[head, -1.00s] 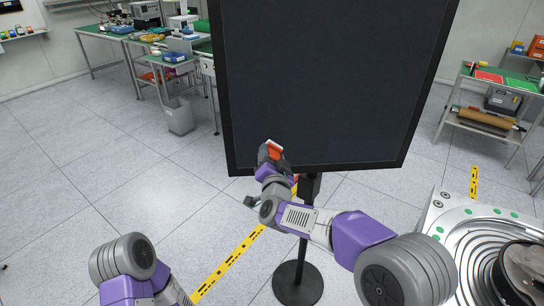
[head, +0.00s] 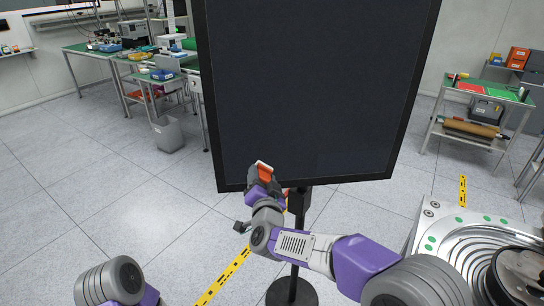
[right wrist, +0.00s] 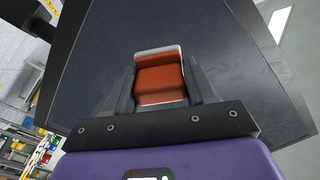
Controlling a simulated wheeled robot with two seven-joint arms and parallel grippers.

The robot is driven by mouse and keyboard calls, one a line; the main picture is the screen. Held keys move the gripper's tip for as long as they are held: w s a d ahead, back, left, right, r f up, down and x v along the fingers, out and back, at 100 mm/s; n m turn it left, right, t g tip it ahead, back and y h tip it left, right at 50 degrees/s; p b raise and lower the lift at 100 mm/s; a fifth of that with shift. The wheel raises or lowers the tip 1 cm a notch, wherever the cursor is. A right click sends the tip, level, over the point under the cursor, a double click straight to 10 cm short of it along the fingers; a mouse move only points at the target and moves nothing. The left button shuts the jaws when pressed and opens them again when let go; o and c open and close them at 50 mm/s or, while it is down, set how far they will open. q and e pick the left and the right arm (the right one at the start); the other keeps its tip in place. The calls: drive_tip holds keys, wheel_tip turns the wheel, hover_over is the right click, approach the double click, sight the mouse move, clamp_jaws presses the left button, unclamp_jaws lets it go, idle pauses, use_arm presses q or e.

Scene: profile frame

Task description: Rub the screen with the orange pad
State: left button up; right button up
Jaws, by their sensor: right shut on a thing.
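The screen (head: 315,80) is a large dark panel in a black frame on a black stand. It fills the middle of the head view, and it also shows behind the pad in the right wrist view (right wrist: 100,70). My right gripper (head: 263,176) is at the screen's lower left part, shut on the orange pad (head: 265,170). The pad is an orange block with a pale edge, held between the two fingers in the right wrist view (right wrist: 160,82). I cannot tell whether the pad touches the screen. My left gripper is out of view; only part of my left arm shows at the bottom left.
A round black stand base (head: 292,292) is on the floor below the screen. A grey bin (head: 168,134) and workbenches stand at the back left. A metal cart (head: 470,125) is at the right. A machine with a ringed metal top (head: 470,240) is at the lower right.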

drive_tip(key=shift+w, duration=0.1)
drive_tip(key=shift+w+a+p, duration=0.15)
drive_tip(key=shift+w+p, duration=0.1)
drive_tip(key=shift+w, duration=1.4)
drive_tip(key=shift+w+a+p, duration=0.15)
drive_tip(key=shift+w+p, duration=0.1)
drive_tip(key=shift+w, duration=1.35)
drive_tip(key=shift+w+a+p, duration=0.1)
drive_tip(key=shift+w+p, duration=0.25)
drive_tip(key=shift+w, duration=0.65)
drive_tip(key=shift+d+f+b, duration=0.15)
drive_tip(key=shift+d+b, duration=0.9)
drive_tip(key=shift+d, duration=0.65)
drive_tip(key=shift+w+d, duration=0.1)
drive_tip(key=shift+d, duration=0.25)
drive_tip(key=shift+w, duration=0.1)
